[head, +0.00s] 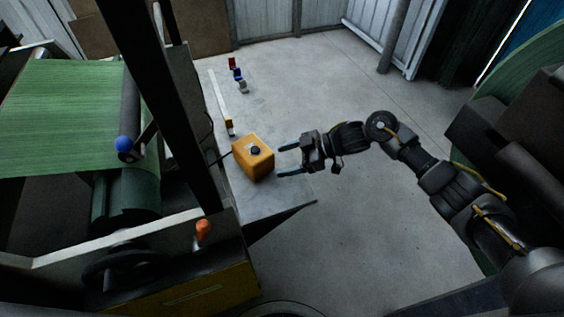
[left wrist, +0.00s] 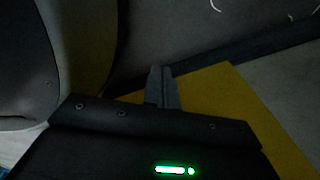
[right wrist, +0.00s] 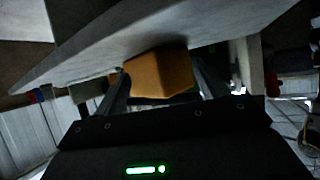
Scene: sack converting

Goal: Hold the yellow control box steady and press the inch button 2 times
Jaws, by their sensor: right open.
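The yellow control box (head: 252,160) sits on a grey shelf (head: 285,194) beside the machine, with a black button (head: 255,150) on its upper side. My right gripper (head: 285,161) is open, just to the right of the box, with its fingers pointing at it. In the right wrist view the box (right wrist: 160,74) shows between the two open fingers (right wrist: 160,88), and they appear apart from it. My left gripper is not in the head view.
Small red, blue and grey items (head: 238,76) stand at the shelf's far end, near a thin white bar (head: 219,98). The machine with green sheet (head: 60,110), a dark post (head: 180,90) and an orange-topped lever (head: 203,230) stands left. Floor right of the shelf is clear.

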